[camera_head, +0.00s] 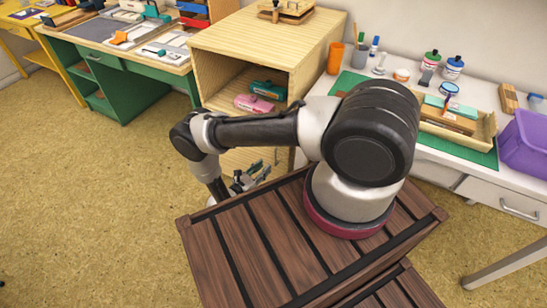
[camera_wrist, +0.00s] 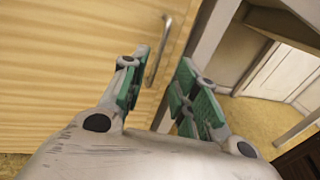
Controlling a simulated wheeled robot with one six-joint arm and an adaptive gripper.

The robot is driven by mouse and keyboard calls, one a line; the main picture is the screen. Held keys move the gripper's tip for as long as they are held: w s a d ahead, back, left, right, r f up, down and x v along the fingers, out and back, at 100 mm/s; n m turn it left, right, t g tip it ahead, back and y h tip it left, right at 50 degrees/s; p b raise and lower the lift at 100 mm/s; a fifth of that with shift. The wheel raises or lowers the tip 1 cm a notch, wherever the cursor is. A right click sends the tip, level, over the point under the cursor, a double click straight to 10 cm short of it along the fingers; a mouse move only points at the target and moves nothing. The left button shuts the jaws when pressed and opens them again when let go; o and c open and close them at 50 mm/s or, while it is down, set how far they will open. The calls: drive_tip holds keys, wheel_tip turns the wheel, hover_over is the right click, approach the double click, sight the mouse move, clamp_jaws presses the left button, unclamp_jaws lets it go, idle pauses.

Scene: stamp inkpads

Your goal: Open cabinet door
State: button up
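The light wooden cabinet (camera_head: 232,38) stands at upper middle in the head view. Its upper compartment is open at the front, and its lower door (camera_head: 236,160) is partly hidden behind my arm and gripper. In the wrist view the pale yellow door (camera_wrist: 70,60) fills the left side and looks shut. Its upright metal bar handle (camera_wrist: 157,52) shows between my fingertips in the picture. My gripper (camera_head: 248,178) is low in front of the door. In the wrist view my gripper (camera_wrist: 162,78) is open, its green-padded fingers apart and empty. Its distance from the handle is unclear.
A pink stamp pad (camera_head: 254,104) and a teal one (camera_head: 269,90) lie in the upper compartment. A white desk (camera_head: 480,187) with paints and a purple bin (camera_head: 527,142) stands close on the right. A green desk (camera_head: 130,75) stands at left. The cork floor (camera_head: 90,190) is clear.

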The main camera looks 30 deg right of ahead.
drive_tip(key=x, duration=0.7)
drive_tip(key=shift+w+d+r, duration=0.25)
drive_tip(key=shift+d+r, duration=0.1)
drive_tip(key=shift+r, duration=0.2)
drive_tip(key=shift+c, duration=0.3)
clamp_jaws()
